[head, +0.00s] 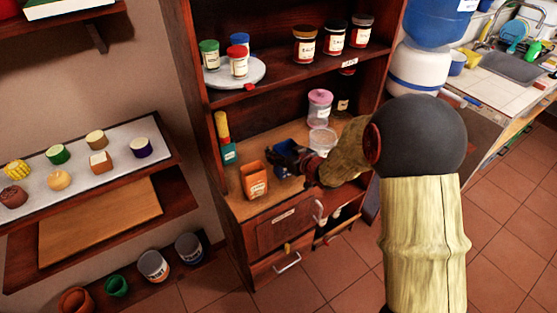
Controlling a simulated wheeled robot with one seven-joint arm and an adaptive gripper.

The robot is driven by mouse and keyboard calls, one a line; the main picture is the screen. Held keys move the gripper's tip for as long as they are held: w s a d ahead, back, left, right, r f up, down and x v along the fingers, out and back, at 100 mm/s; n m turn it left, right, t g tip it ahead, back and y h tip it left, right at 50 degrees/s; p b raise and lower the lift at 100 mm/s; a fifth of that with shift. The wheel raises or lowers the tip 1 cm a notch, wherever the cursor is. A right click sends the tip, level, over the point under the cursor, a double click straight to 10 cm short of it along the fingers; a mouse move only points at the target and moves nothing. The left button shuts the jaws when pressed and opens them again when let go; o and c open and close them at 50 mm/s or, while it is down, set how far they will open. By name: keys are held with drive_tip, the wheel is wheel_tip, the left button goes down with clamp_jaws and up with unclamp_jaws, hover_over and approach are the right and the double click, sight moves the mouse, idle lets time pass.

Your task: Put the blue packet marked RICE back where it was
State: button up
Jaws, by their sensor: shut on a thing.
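My gripper (291,162) reaches into the lower shelf of the dark wood cabinet from the right. It is shut on a dark blue thing (283,149), which looks like the blue packet. The jaws and the packet's small size in the view hide much of it, and I cannot read its RICE mark. It is just right of and behind an orange packet (255,181) on the light wood shelf board (238,203). I cannot tell whether the held packet touches the board.
A pink-lidded jar (319,107) and a clear tub (322,141) stand to the right. Jars and a round turntable (257,77) occupy the shelf above.

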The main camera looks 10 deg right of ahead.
drive_tip(key=shift+w+f, duration=0.2)
drive_tip(key=shift+w, duration=0.05)
drive_tip(key=shift+w+f+b, duration=0.2)
drive_tip(key=shift+f+b, duration=1.05)
drive_tip(key=shift+f, duration=0.5)
drive_tip(key=shift+f, duration=0.15)
drive_tip(key=o, duration=1.4)
drive_tip(key=shift+o, duration=0.2)
